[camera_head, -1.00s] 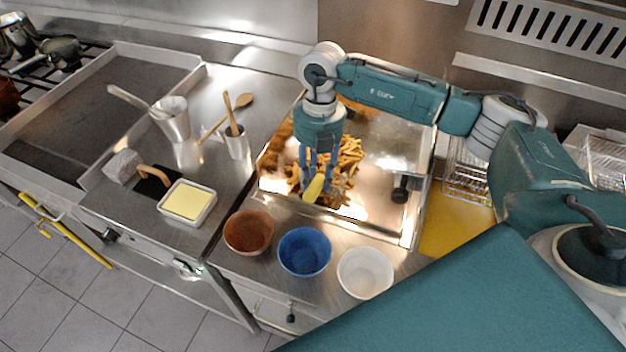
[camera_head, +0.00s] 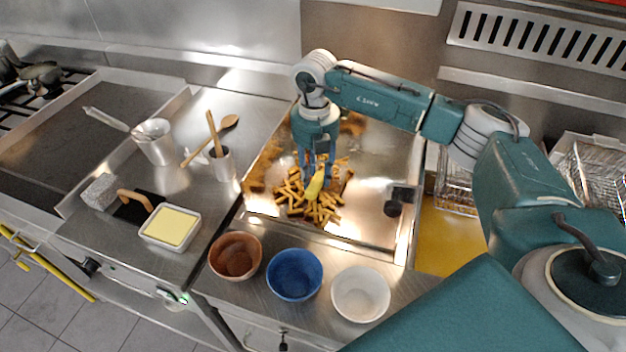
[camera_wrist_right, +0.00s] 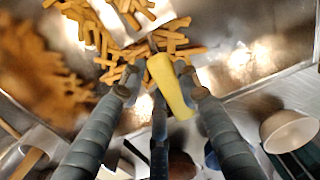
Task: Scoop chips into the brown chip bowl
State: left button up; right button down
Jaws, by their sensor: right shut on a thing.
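The brown chip bowl (camera_head: 235,255) stands on the steel counter in front of the chip tray, left of a blue bowl, and no chips show in it. Golden chips (camera_head: 323,211) lie in a loose pile in the steel tray (camera_head: 372,235). My right gripper (camera_head: 316,180) points down over the pile, shut on a yellow handle (camera_head: 315,186). The wrist view shows this handle (camera_wrist_right: 170,85) between my fingers, with chips (camera_wrist_right: 128,50) around and beyond it. What the handle belongs to is mostly hidden. My left gripper is not in view.
The blue bowl (camera_head: 294,274) and a white bowl (camera_head: 360,293) stand right of the brown one. A dark block (camera_head: 399,201) sits at the tray's right side. Left are a metal cup with wooden utensils (camera_head: 221,163) and a butter dish (camera_head: 170,227).

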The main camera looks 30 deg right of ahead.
jog(key=shift+s+a+t+h, duration=0.2)
jog(key=shift+t+h, duration=0.1)
jog(key=shift+t, duration=0.1)
jog(key=r+p, duration=0.1)
jog(key=r, duration=0.2)
jog(key=r+p, duration=0.1)
jog(key=r, duration=0.1)
jog(key=shift+s+a+p, duration=0.3)
jog(key=shift+s+a, duration=0.05)
jog(key=shift+a, duration=0.05)
jog(key=shift+s+a+r+p, duration=0.15)
jog(key=shift+r+p, duration=0.2)
jog(key=shift+r, duration=0.4)
jog(key=shift+s+a+r+p, duration=0.15)
jog(key=shift+r+p, duration=0.25)
jog(key=shift+r, duration=0.3)
jog(key=shift+s+a+r+p, duration=0.15)
jog(key=shift+r+p, duration=0.2)
jog(key=shift+r, duration=0.4)
jog(key=shift+a+r+t+h, duration=0.1)
jog(key=shift+r+t+h, duration=0.2)
